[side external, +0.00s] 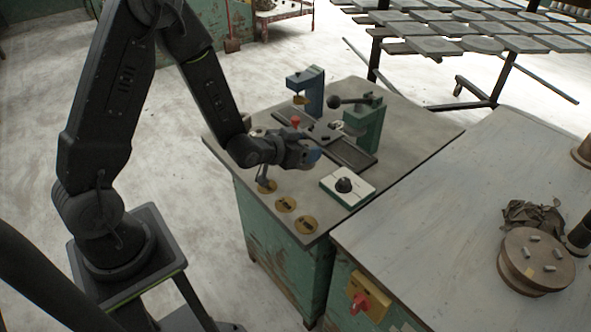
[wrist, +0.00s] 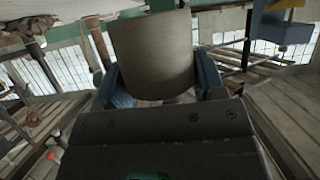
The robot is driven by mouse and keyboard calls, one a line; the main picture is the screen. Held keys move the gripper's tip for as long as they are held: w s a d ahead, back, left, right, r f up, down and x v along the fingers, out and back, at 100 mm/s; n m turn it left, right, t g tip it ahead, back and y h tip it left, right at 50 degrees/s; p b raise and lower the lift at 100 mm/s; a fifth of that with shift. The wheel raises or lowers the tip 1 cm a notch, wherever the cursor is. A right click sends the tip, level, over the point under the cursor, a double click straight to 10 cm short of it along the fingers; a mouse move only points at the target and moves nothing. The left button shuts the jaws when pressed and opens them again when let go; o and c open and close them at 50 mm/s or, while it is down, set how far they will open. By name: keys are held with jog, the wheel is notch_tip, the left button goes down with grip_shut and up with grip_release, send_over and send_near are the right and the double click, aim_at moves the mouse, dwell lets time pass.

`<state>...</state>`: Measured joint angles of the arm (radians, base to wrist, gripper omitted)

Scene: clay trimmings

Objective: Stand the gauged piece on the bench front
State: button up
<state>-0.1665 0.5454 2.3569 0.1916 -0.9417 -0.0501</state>
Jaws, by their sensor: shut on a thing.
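My gripper (side external: 311,157) is over the green-sided bench (side external: 400,130), above the area between the round brass-coloured discs and the dark fixture. In the wrist view its two blue fingers (wrist: 162,86) are shut on a pale grey-beige piece (wrist: 152,45), one finger at each side. The piece looks broad and smooth, with a curved lower edge. In the side view I cannot make it out at the gripper. Several round discs (side external: 287,204) lie in a row along the bench's near left edge; a grey-handled object or part of my gripper hangs over one of them.
A blue C-shaped stand (side external: 308,90) and a green lever press (side external: 364,122) stand behind my gripper.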

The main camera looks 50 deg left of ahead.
jog(key=v, duration=0.2)
jog(key=shift+s+r, duration=0.25)
jog(key=w+a+r+n+g+y, duration=0.1)
jog(key=w+a+n+y, duration=0.3)
jog(key=a, duration=0.6)
jog(key=w+a+r+n+g+y, duration=0.1)
jog(key=w+a+r+n+y, duration=0.2)
jog(key=w+a, duration=0.5)
jog(key=a+y, duration=0.1)
jog(key=a, duration=0.2)
jog(key=shift+w+r+n+g+y, duration=0.2)
jog(key=shift+w+n+g+y, duration=0.1)
jog(key=shift+w+n+g, duration=0.1)
jog(key=w+d+f, duration=0.2)
jog(key=d, duration=0.1)
jog(key=w+d+f, duration=0.2)
jog(key=w, duration=0.1)
jog(key=w+d+f, duration=0.2)
jog(key=d+f, duration=0.1)
jog(key=shift+w+d, duration=0.3)
jog(key=shift+w, duration=0.1)
jog(key=shift+f, duration=1.8)
jog(key=shift+f, duration=0.25)
